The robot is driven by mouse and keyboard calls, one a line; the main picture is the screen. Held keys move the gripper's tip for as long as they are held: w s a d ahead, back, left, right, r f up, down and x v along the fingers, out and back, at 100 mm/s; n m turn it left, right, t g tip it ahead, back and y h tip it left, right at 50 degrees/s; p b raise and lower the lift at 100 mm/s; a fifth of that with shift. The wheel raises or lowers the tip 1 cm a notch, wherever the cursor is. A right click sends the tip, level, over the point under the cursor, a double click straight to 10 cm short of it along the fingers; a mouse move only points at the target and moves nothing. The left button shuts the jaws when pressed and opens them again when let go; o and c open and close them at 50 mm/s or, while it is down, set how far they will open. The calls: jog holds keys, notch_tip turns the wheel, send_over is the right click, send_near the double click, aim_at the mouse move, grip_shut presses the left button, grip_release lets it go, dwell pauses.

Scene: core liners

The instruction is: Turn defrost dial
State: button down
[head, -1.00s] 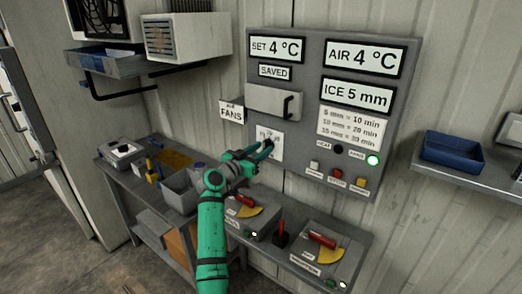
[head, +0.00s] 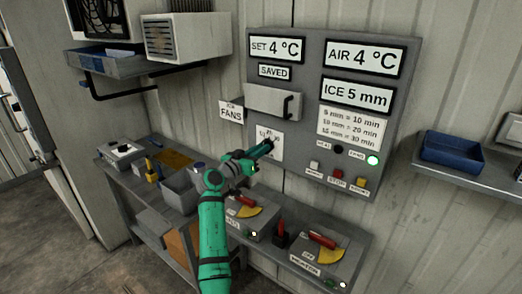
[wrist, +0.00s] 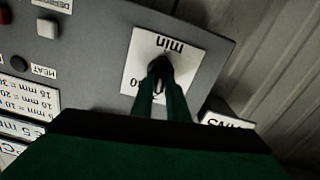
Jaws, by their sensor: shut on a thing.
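The defrost dial (head: 268,139) is a small dark knob on a white plate with minute marks (head: 276,152), low on the left of the grey control panel. In the wrist view the dial (wrist: 160,65) sits between the tips of my green fingers, with the upside-down word "min" above it on the plate (wrist: 183,50). My gripper (head: 266,147) is shut on the dial and reaches it from the lower left. My fingers hide most of the knob, so its pointer setting cannot be read.
The panel reads AIR 4 °C (head: 362,59) and ICE 5 mm (head: 358,95), above a time chart (head: 351,127). A green lamp (head: 373,160) is lit. Coloured buttons (head: 338,174) sit right of the dial. A cover with a handle (head: 273,102) is above it. A cluttered bench (head: 150,200) stands below.

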jog(key=shift+a+f+n, duration=0.1)
jog(key=shift+f+n, duration=0.05)
jog(key=shift+n, duration=3.25)
jog(key=c, duration=1.7)
grip_release()
jog(key=shift+w, duration=0.1)
jog(key=v, duration=1.1)
jog(key=shift+w, duration=0.1)
